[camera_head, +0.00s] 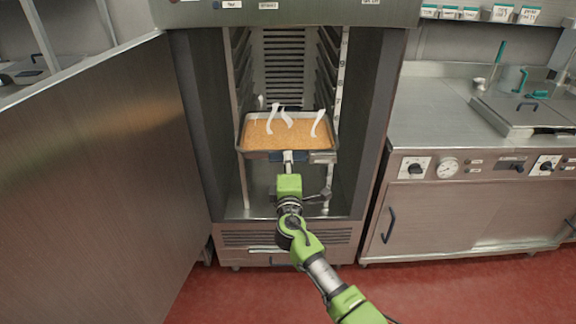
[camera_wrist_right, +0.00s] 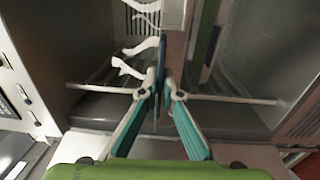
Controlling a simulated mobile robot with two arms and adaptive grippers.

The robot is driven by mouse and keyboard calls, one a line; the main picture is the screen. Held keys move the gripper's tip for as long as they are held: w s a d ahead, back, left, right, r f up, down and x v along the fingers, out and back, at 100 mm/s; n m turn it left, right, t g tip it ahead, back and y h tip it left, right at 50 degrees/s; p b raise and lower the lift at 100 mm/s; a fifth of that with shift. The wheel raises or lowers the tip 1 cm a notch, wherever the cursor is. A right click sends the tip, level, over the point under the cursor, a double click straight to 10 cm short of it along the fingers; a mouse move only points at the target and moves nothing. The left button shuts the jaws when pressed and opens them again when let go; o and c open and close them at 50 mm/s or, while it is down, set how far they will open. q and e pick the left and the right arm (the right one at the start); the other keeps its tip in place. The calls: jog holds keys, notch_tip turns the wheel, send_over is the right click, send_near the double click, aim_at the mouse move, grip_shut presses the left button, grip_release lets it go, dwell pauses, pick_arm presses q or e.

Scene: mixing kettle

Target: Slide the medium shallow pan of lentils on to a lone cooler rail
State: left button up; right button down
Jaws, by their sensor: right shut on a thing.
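The shallow metal pan (camera_head: 322,154) of orange-brown lentils (camera_head: 288,136) is inside the open cooler (camera_head: 187,130), level and spanning most of the opening's width, its front edge toward me. White curled wisps rise over the lentils. My right gripper (camera_head: 288,157) is shut on the middle of the pan's front edge. In the right wrist view its teal-padded fingers (camera_wrist_right: 159,86) close on a thin dark edge. The rails (camera_head: 329,70) line both inner side walls; whether the pan's sides rest on a pair cannot be told. My left gripper is out of view.
The cooler's open door (camera_head: 85,175) fills the left side. A steel counter (camera_head: 430,110) with knobs and a lidded pan (camera_head: 515,112) stands to the right. The cooler's floor (camera_head: 262,200) below the pan looks bare. Red floor (camera_head: 240,290) lies in front.

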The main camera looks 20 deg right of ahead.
jog(key=shift+b+x, duration=1.25)
jog(key=shift+x, duration=0.8)
jog(key=b+x, duration=0.3)
jog(key=x, duration=0.1)
jog(key=shift+w+r+b, duration=0.15)
jog(key=shift+w+b, duration=0.05)
jog(key=shift+b, duration=0.1)
jog(key=shift+w+d+r+b, duration=0.1)
jog(key=shift+w+d+b, duration=0.15)
jog(key=shift+w+b, duration=0.2)
